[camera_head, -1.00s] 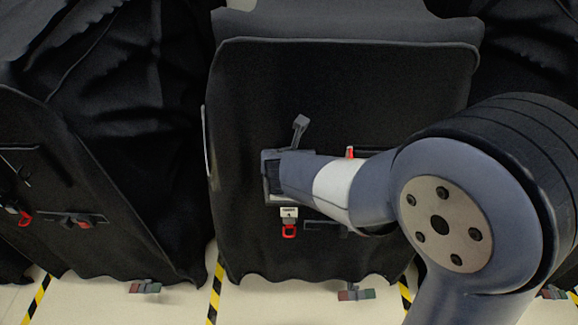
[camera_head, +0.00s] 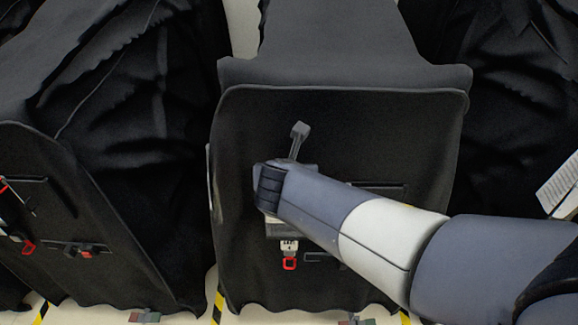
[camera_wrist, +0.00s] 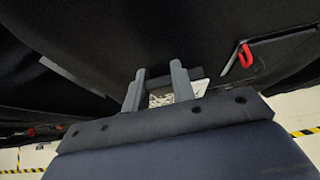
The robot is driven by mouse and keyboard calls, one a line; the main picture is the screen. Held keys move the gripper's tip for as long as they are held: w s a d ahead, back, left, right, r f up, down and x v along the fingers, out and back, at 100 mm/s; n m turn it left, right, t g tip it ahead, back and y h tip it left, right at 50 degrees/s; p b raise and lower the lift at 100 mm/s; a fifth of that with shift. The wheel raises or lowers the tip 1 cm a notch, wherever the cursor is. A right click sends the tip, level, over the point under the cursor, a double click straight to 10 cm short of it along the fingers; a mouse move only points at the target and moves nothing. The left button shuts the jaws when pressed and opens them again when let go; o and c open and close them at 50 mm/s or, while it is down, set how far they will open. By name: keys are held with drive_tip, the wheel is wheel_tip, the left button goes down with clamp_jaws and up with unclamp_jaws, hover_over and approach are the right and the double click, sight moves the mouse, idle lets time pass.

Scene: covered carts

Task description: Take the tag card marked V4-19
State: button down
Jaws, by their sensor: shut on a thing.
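In the wrist view my gripper (camera_wrist: 158,78) has its two grey fingers closed on a small white card (camera_wrist: 161,97) with dark print. The print is too small to read, so I cannot confirm V4-19. In the head view my gripper (camera_head: 282,228) is at the front of the middle covered cart (camera_head: 400,130), its fingers mostly hidden by my wrist. A white tag (camera_head: 289,246) with a red loop (camera_head: 289,264) shows just below it. I cannot tell whether this is the card between the fingers.
A red hook (camera_wrist: 245,55) sits by a slot on the cart front, right in the wrist view. A left covered cart (camera_head: 110,220) has a red loop (camera_head: 28,247) and dark fittings. A white sheet (camera_head: 560,187) is at the right edge. Yellow-black floor tape runs between carts.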

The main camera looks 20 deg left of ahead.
drive_tip(key=s+d+r+b, duration=0.1)
drive_tip(key=s+d, duration=0.1)
drive_tip(key=s, duration=1.3)
drive_tip(key=shift+s+d, duration=0.1)
drive_tip(key=shift+s, duration=0.1)
